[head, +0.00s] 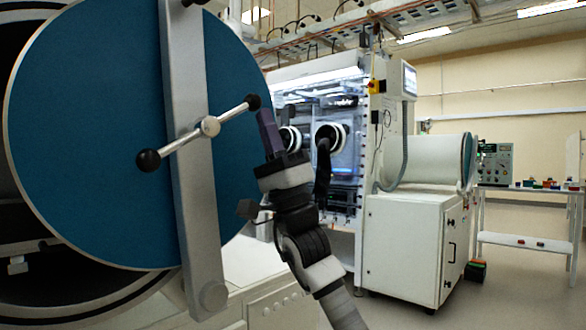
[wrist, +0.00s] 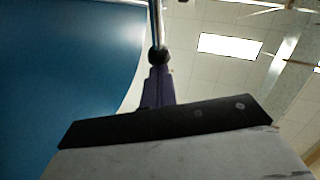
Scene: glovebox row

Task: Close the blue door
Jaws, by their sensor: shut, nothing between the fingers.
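The blue door (head: 90,120) is a large round disc at the left in the head view, standing ajar in front of a dark round opening (head: 25,285). A grey bar (head: 190,190) runs down its face, with a handle hub (head: 210,126) and a two-armed handle with black ball ends. My gripper (head: 265,115) is shut and empty, its fingers up beside the handle's upper right ball (head: 253,102). In the wrist view the blue door (wrist: 65,65) fills the left, and the ball (wrist: 158,56) shows just beyond my fingertips (wrist: 158,70). I cannot tell whether they touch.
A white glovebox (head: 320,110) with round ports stands behind my arm. A white cabinet (head: 405,245) carries a white cylinder (head: 425,162). A bench (head: 525,190) with instruments is at the far right.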

